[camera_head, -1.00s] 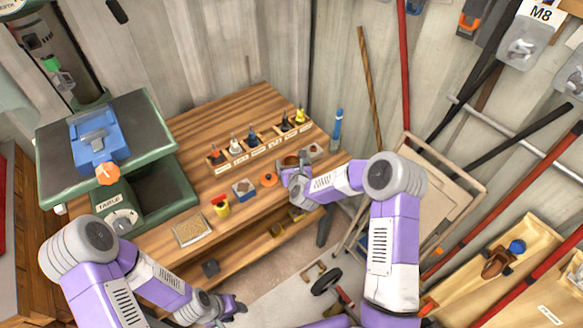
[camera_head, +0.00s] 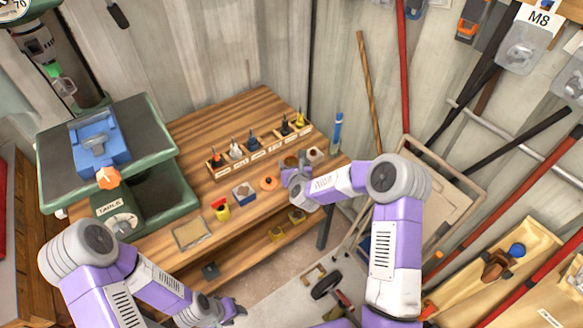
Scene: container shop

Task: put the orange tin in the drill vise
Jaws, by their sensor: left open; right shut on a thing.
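The blue drill vise (camera_head: 90,158) sits on the green drill press table at the left, with an orange knob (camera_head: 109,178) at its front. My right gripper (camera_head: 292,166) is at the right part of the wooden bench, shut on a small round thing with a brownish-orange top (camera_head: 291,160). The fingers hide most of it, so I cannot tell for sure that it is the orange tin. A flat orange round thing with a dark centre (camera_head: 268,184) lies on the bench just left of the gripper. My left gripper (camera_head: 238,311) is open and empty, low in front of the bench.
A small pale item (camera_head: 315,154) stands right of my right gripper.

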